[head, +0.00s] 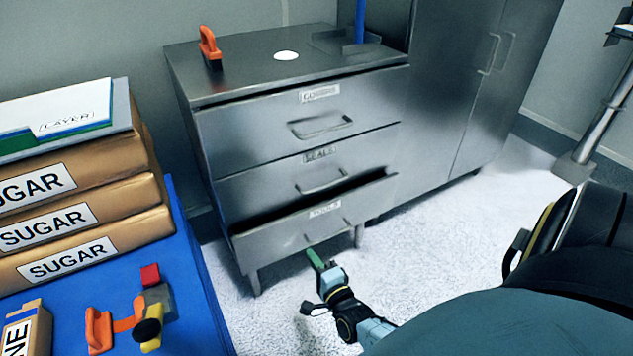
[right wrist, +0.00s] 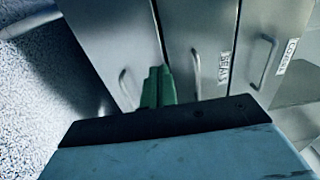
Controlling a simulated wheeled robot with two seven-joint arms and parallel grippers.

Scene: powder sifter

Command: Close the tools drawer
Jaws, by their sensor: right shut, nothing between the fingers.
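The tools drawer (head: 290,232) is the bottom one of the steel cabinet, with a label and a bar handle on its front. It stands partly open, with a dark gap along its top edge. It also shows in the right wrist view (right wrist: 105,40), with its handle at the left. My right gripper (head: 316,258), with green fingers, is shut and empty, low in front of the drawer front and below its handle. The shut fingers also show in the right wrist view (right wrist: 158,86). I cannot tell whether they touch the drawer. My left gripper is not in view.
The seals drawer (head: 285,180) and top drawer (head: 255,128) sit above. An orange-handled tool (head: 209,46) and a white disc (head: 286,56) lie on the cabinet top. A blue table (head: 200,290) with sugar bags (head: 75,260) stands left.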

